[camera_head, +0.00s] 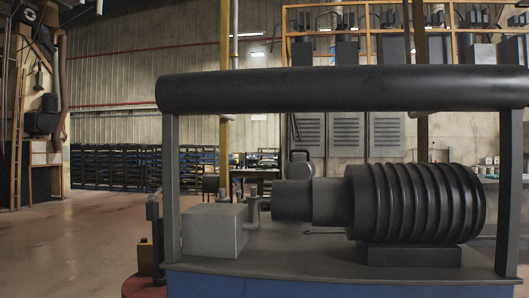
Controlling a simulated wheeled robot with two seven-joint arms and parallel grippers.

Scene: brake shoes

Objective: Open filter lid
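I cannot make out a filter lid for certain. The nearest thing is a machine on a flat dark bench (300,262) with a blue front. On it lies a large black ribbed cylinder (415,203), with a smaller dark cylinder (291,200) joined to its left end. A plain grey box (214,230) stands at the bench's left. A thick black horizontal bar (340,90) on grey posts spans above them. Neither of my grippers is in view.
Open floor (65,245) lies to the left. Low dark racks (115,167) stand along the back wall. A dark rounded object with a top handle (301,166) shows behind the machine. A red round base (142,288) is at the bench's left corner.

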